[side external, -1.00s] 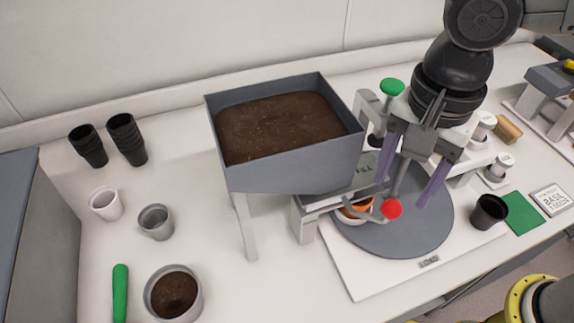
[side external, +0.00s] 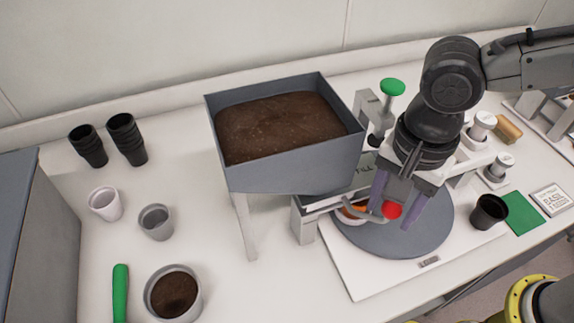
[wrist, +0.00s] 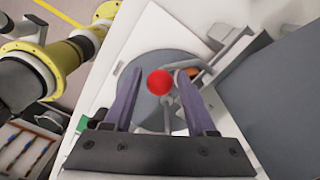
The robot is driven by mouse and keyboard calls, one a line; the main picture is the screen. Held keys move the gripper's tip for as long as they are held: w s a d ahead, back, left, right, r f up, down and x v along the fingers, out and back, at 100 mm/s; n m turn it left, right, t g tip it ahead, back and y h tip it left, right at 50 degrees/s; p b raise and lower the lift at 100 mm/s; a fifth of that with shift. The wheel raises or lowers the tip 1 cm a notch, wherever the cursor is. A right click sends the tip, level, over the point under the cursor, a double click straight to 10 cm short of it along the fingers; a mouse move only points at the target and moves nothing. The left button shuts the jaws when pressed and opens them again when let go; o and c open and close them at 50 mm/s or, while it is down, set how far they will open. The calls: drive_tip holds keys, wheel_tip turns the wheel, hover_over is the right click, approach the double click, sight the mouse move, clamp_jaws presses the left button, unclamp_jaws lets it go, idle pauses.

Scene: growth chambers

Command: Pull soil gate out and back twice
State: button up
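The soil gate's red ball knob (side external: 391,210) sits at the end of a grey handle under the hopper's right side. In the wrist view the knob (wrist: 159,82) lies between the tips of my two purple fingers, with a visible gap on each side. My gripper (side external: 394,208) is open around the knob, pointing down. The grey hopper (side external: 290,180) is filled with dark soil. An orange pot (side external: 350,212) is partly hidden under the gate on the round grey turntable (side external: 420,240).
A green-topped plunger (side external: 392,87) stands behind my gripper. A black pot (side external: 489,211) and green mat (side external: 523,214) lie to the right. Black pots (side external: 90,146), a soil bowl (side external: 174,293) and a green-handled tool (side external: 120,290) are on the left.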

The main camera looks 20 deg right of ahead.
drive_tip(key=c, duration=0.7)
drive_tip(key=d, duration=0.5)
drive_tip(key=shift+d, duration=0.15)
idle(0.4)
